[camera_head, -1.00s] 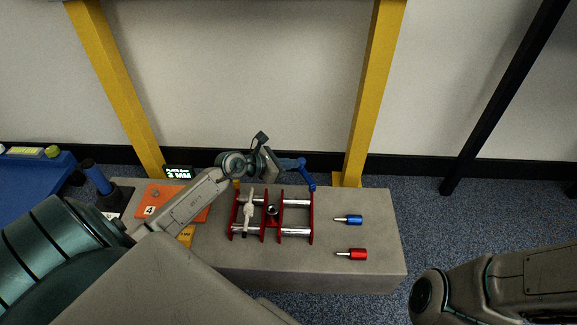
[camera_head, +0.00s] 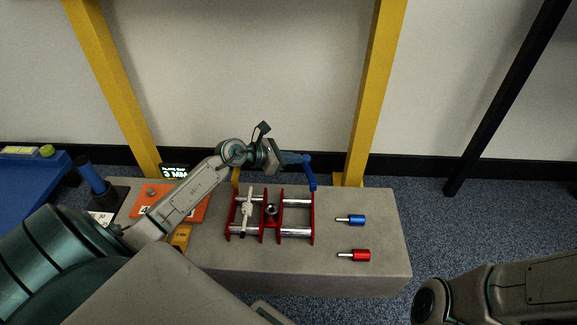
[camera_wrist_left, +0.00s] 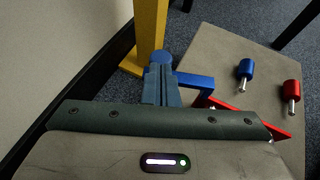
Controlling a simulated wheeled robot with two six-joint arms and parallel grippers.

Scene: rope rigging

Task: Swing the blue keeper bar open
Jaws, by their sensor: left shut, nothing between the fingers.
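The blue keeper bar (camera_head: 310,175) stands at the back right corner of the red frame (camera_head: 313,218), its near end at the frame. My left gripper (camera_head: 298,159) is shut and empty, its fingertips at the bar's upper end. In the left wrist view, the closed fingers (camera_wrist_left: 160,85) point at the bar's round blue end, and the bar (camera_wrist_left: 195,80) runs to the right from there. The fingers look touching or very close to it; I cannot tell which. My right gripper is outside the picture; only the right arm shows at lower right.
The red frame with metal rollers sits on a grey bench (camera_head: 385,235). A blue pin (camera_head: 354,220) and a red pin (camera_head: 358,255) lie to its right. An orange plate (camera_head: 195,213) lies left. Yellow posts (camera_head: 366,110) rise behind; a wall backs them.

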